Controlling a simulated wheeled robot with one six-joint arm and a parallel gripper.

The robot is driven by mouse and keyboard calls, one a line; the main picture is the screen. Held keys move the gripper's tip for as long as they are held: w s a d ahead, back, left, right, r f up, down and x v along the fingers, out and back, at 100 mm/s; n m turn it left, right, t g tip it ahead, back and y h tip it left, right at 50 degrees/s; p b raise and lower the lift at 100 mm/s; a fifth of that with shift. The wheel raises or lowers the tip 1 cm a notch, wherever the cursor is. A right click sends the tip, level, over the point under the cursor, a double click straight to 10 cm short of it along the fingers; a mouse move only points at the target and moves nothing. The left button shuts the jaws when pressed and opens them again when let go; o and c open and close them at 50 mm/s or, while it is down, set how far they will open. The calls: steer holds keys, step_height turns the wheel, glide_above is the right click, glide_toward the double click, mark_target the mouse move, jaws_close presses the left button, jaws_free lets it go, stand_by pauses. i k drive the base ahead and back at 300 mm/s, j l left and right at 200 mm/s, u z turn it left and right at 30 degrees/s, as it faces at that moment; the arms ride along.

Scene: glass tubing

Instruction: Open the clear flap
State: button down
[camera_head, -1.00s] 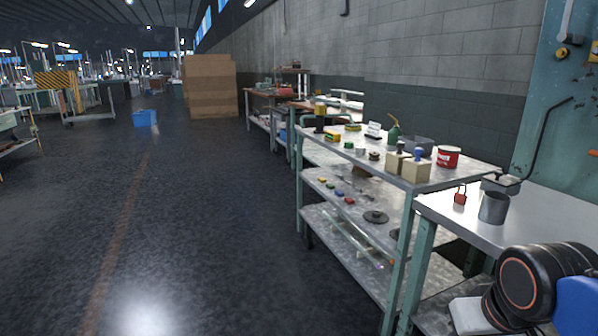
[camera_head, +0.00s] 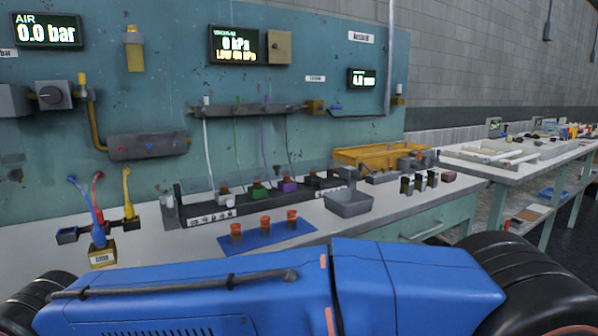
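A faint clear panel (camera_head: 212,184), possibly the flap, shows along a long black rack (camera_head: 190,214) on the white bench. I cannot tell for certain whether it is the flap, or whether it is open or shut. The rack holds a grey, a green (camera_head: 258,190) and a purple block (camera_head: 288,186), with thin tubes rising from them to a wall rail (camera_head: 240,111). My gripper is not in view; blue and black parts of my own body fill the bottom of the picture.
A blue mat (camera_head: 262,238) with orange-capped vials lies in front of the rack. A grey bin (camera_head: 348,203) and an orange tray (camera_head: 372,153) stand right of it. Coloured tools stand in a holder (camera_head: 102,252) at left. A teal panel with displays (camera_head: 235,46) rises behind.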

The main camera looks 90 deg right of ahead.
mark_target(277, 168)
steer(key=k+z, duration=0.1)
steer(key=z, duration=2.25)
